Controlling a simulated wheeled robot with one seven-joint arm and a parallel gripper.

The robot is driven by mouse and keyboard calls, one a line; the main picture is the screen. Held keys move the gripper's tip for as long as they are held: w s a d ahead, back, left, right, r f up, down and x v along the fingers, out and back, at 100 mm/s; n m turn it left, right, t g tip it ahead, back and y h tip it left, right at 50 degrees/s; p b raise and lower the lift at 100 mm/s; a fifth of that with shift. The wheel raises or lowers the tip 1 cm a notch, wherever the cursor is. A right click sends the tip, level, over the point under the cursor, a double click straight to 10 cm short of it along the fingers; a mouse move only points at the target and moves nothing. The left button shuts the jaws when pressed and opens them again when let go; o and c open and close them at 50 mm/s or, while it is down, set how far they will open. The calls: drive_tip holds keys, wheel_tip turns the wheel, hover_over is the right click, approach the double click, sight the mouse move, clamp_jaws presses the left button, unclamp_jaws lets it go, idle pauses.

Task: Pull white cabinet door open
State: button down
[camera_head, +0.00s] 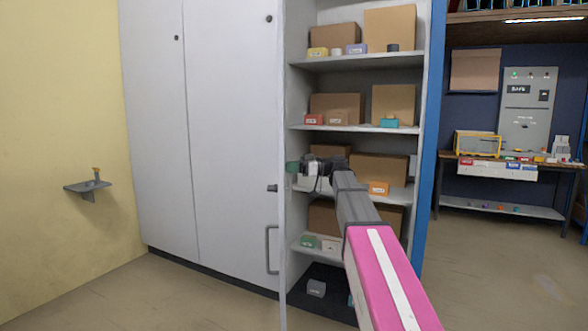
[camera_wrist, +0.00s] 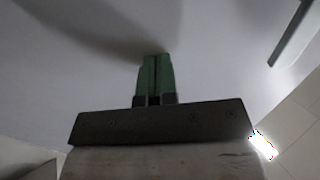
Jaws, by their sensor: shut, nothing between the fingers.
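The white cabinet door (camera_head: 283,300) stands swung out, seen nearly edge-on as a thin strip in the head view. Its pull handle (camera_head: 267,250) and a small latch (camera_head: 272,188) stick out on the left side of that strip. My gripper (camera_head: 291,167), with green fingertips, is on the right side of the door's edge, in front of the open shelves, and points left at the door's inner face. In the wrist view my gripper (camera_wrist: 154,80) is shut and empty, facing a plain pale surface. I cannot tell whether the tips touch it.
Closed white panels (camera_head: 230,130) stand to the left. Open shelves (camera_head: 355,63) with several boxes are behind my arm. A blue post (camera_head: 431,130) edges the cabinet. A small wall ledge (camera_head: 87,187) is at the left. The floor (camera_head: 200,295) in front is clear.

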drive_tip(key=shift+a, duration=0.1)
drive_tip(key=w+a+m+t, duration=0.2)
drive_tip(key=w+a+t, duration=0.1)
drive_tip(key=a, duration=1.1)
drive_tip(key=w+a+m+t+h, duration=0.1)
drive_tip(key=w+a+m+t, duration=0.1)
drive_tip(key=a, duration=1.2)
drive_tip(key=shift+w+a+m+t+h, duration=0.3)
drive_tip(key=shift+w+t, duration=0.35)
drive_tip(key=shift+t, duration=0.35)
drive_tip(key=shift+d, duration=0.15)
